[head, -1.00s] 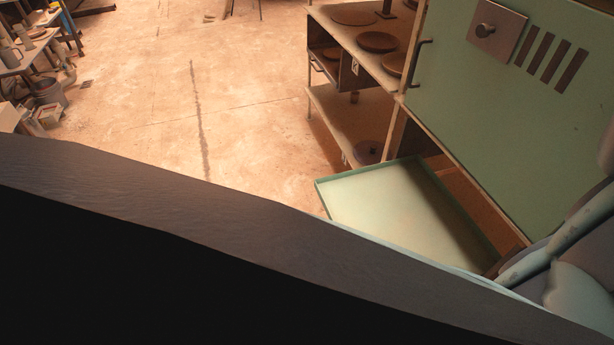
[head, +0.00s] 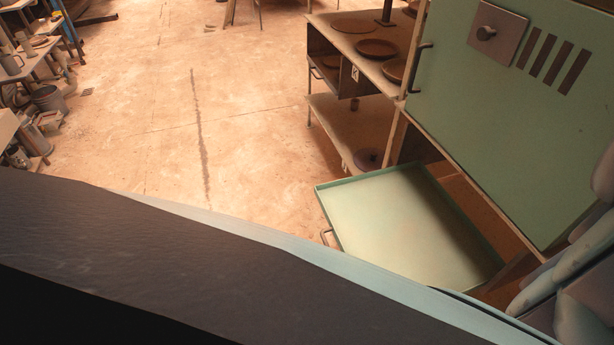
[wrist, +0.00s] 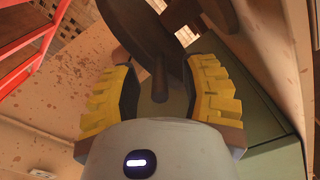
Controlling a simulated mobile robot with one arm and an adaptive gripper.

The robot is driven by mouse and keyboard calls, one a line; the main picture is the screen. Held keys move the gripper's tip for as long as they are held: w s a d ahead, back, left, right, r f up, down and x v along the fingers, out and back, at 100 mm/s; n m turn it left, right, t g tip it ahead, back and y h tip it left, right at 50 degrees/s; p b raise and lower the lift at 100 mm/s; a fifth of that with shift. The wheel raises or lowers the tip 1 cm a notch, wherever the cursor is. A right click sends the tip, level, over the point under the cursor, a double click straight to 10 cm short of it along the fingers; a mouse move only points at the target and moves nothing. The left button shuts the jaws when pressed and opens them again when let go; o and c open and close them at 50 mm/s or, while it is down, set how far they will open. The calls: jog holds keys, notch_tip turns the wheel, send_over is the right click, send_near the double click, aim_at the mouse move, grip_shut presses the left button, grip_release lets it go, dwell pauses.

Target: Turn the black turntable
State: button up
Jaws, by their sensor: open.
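In the wrist view, my gripper (wrist: 162,75) is open, with its yellow ribbed pads on either side of a dark peg or stem. Beyond them is a dark disc-like thing (wrist: 150,30), which may be the black turntable. I cannot tell whether the pads touch it. In the head view, several dark round plates sit on the shelf unit, one on the upper shelf (head: 376,48) and one on the lower shelf (head: 368,158). I cannot tell which is the black turntable. My gripper is not visible in the head view.
A green cabinet (head: 490,110) stands at the right, with a pale green drawer or tray (head: 400,215) sticking out below it. The shelf unit (head: 335,120) is beside it. Open floor (head: 170,110) lies left of it. A red frame (wrist: 30,40) shows in the wrist view.

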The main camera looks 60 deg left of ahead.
jog(key=shift+o, duration=0.2)
grip_shut()
dwell(0.4)
